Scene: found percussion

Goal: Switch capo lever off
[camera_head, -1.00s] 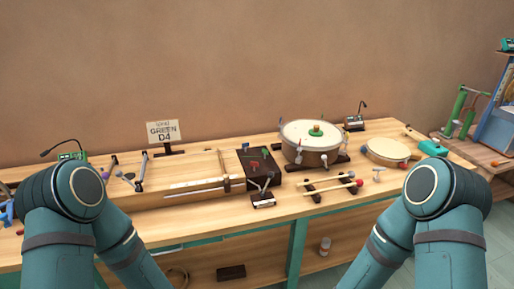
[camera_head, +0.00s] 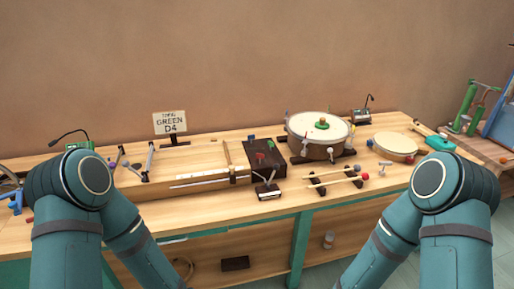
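A long wooden string box (camera_head: 200,179) lies on the workbench, left of centre. A slim tan lever (camera_head: 228,154) stands up from a dark clamp (camera_head: 239,174) near the box's right end, leaning slightly left. It looks like the capo lever, but the view is too small to be sure. A small dark stand with a lever-like top (camera_head: 268,190) sits at the bench front, just right of the box. Both my arms come in from the bottom corners, with bent joints showing. Neither gripper is in the frame, and no hand touches the lever.
A "GREEN D4" sign (camera_head: 170,123) stands behind the box. A dark block (camera_head: 265,155), a drum (camera_head: 318,131), mallets on a rack (camera_head: 335,178) and a flat round drum (camera_head: 395,146) stand to the right. Small tools clutter the left. The front bench strip is mostly clear.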

